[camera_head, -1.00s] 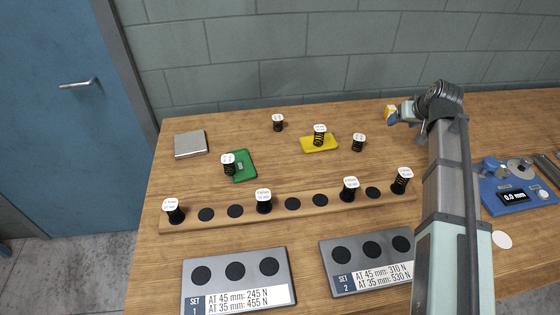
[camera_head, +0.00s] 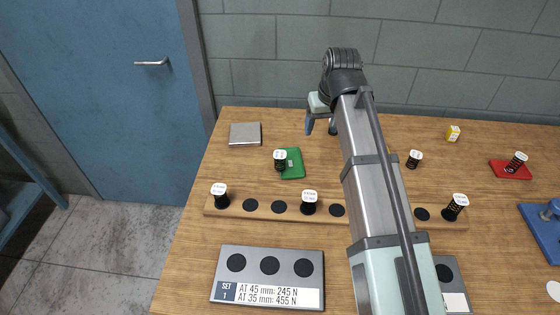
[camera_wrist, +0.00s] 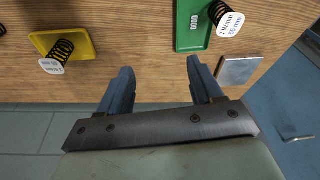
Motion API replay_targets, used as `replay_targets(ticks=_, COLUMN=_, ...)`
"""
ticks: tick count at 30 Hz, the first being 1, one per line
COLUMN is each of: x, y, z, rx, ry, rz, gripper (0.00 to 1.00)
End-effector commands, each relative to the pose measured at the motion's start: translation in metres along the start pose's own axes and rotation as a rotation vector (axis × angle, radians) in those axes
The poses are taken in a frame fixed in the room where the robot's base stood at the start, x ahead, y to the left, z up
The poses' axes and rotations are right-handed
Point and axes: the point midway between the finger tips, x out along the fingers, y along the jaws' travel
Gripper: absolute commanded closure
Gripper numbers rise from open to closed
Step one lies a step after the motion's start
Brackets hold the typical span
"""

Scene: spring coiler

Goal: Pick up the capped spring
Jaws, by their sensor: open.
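Several black coil springs with white printed caps stand about the table. Others stand on a wooden rack (camera_head: 265,215), with one loose (camera_head: 414,159) and one on a red tray (camera_head: 505,172). My gripper (camera_head: 321,129) is open and empty above the table's back, right of the green tray.
A silver plate (camera_head: 245,134) lies at the back left. The SET 1 board (camera_head: 225,262) with dark round spots lies in front. A small yellow block (camera_head: 453,133) is at the back right. A grey block wall rises behind the table; a blue door is left.

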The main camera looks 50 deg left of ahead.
Motion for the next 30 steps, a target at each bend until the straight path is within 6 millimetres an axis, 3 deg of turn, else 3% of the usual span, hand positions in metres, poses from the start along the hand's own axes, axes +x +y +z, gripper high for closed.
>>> replay_targets(ticks=1, x=-0.003, y=-0.024, z=-0.001, rx=-0.025, ry=-0.018, rz=-0.001, gripper=0.35)
replay_targets(ticks=6, x=-0.011, y=-0.079, z=0.004, rx=-0.078, ry=-0.071, rz=0.005, gripper=0.35)
replay_targets(ticks=12, x=-0.017, y=-0.113, z=0.010, rx=-0.109, ry=-0.103, rz=0.011, gripper=0.35)
replay_targets(ticks=17, x=-0.011, y=-0.118, z=0.013, rx=-0.114, ry=-0.112, rz=0.014, gripper=0.35)
replay_targets(ticks=30, x=0.052, y=-0.116, z=0.019, rx=-0.113, ry=-0.112, rz=0.013, gripper=0.35)
